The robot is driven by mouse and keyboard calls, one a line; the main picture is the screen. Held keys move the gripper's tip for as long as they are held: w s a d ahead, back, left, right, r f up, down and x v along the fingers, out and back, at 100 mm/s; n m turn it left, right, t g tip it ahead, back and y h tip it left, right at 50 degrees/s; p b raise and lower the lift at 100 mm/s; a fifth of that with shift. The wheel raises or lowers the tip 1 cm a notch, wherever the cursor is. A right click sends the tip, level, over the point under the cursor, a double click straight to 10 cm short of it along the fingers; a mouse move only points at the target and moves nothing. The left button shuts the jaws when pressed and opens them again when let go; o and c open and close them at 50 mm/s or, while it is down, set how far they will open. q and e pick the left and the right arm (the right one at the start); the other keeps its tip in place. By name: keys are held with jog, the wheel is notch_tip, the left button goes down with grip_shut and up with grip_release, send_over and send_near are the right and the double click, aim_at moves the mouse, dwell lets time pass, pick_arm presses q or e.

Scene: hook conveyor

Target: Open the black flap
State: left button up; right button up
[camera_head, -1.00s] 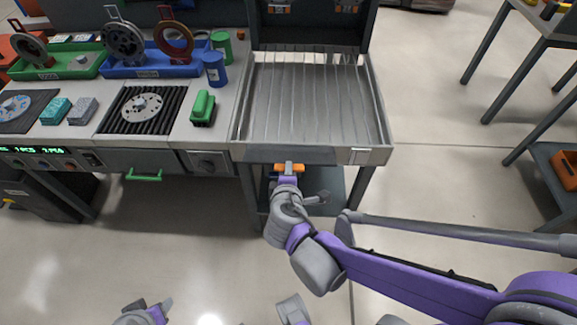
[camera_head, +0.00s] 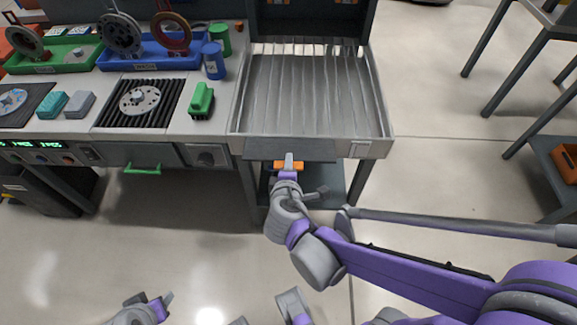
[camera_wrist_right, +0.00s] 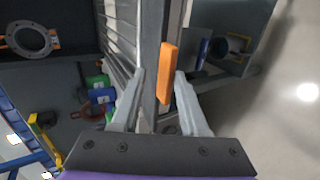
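The black flap (camera_head: 262,150) is a dark strip along the front edge of the metal slatted tray and looks shut. An orange handle (camera_head: 280,165) sits at its lower front and also shows in the right wrist view (camera_wrist_right: 168,73). My right gripper (camera_head: 289,161) is at this handle. In the right wrist view its two grey fingers (camera_wrist_right: 160,74) are apart, one on each side of the handle. A gap shows on the left, and the right fingertip is very close; contact cannot be told. My left gripper (camera_head: 152,300) is low at the bottom edge, away from the flap, partly cut off.
The slatted tray (camera_head: 381,118) looks empty. A rack (camera_head: 520,75) stands at right. Floor between is clear.

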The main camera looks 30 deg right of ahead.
jog(key=shift+a, duration=0.1)
jog(key=p+v, duration=0.3)
jog(key=v, duration=0.7)
jog(key=shift+s+r+p, duration=0.25)
jog(key=shift+s+p, duration=0.05)
jog(key=shift+p, duration=0.05)
jog(key=shift+a, duration=0.1)
